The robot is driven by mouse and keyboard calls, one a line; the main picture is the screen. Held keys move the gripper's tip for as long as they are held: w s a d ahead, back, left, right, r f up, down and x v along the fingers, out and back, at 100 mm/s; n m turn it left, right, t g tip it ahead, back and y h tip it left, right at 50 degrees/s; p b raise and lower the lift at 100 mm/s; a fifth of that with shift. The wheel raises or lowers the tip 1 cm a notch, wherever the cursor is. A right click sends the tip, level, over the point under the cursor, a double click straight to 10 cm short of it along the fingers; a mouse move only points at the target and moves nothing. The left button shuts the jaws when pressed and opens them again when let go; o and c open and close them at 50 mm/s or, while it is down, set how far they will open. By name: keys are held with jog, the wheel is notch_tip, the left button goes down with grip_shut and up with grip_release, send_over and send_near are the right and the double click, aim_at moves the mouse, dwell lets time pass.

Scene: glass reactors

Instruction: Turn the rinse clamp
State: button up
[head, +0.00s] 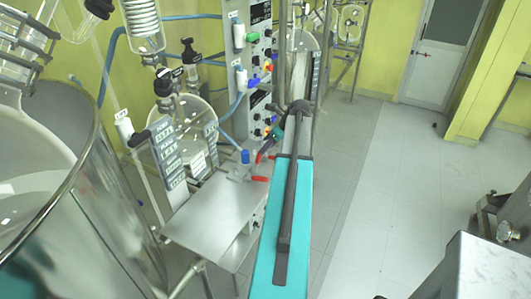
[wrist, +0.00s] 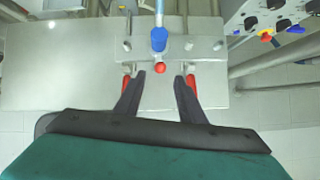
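On the metal plate, in the wrist view, a small fitting has a blue body (wrist: 158,40) with a red tip (wrist: 160,68) and two red handles, a left one (wrist: 127,82) and a right one (wrist: 191,82). I take this fitting for the rinse clamp; no label confirms it. My gripper (wrist: 160,76) is open, with its dark fingers spread on either side of the red tip. The fingers partly cover the red handles, and I cannot tell whether they touch. In the head view the blue part (head: 245,156) and a red handle (head: 260,179) show beside my teal arm.
The steel plate (head: 205,225) is bare towards the front. A large glass vessel (head: 100,200) stands at left, and a round flask (head: 182,130) stands behind the plate. A valve panel (head: 257,70) with coloured knobs rises at the back.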

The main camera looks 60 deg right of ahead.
jog(key=shift+s+r, duration=0.3)
jog(key=shift+r, duration=0.25)
jog(key=c, duration=0.7)
jog(key=shift+a+n, duration=0.15)
jog(key=shift+n, duration=0.15)
grip_shut()
jog(key=s+d+n+y+b, duration=0.1)
jog(key=s+d+n+b, duration=0.4)
jog(key=b, duration=0.3)
jog(key=shift+s+d+r+n+g+y, duration=0.3)
jog(key=shift+s+r+n+y, duration=0.2)
jog(key=shift+n, duration=0.4)
jog(key=shift+a, duration=0.1)
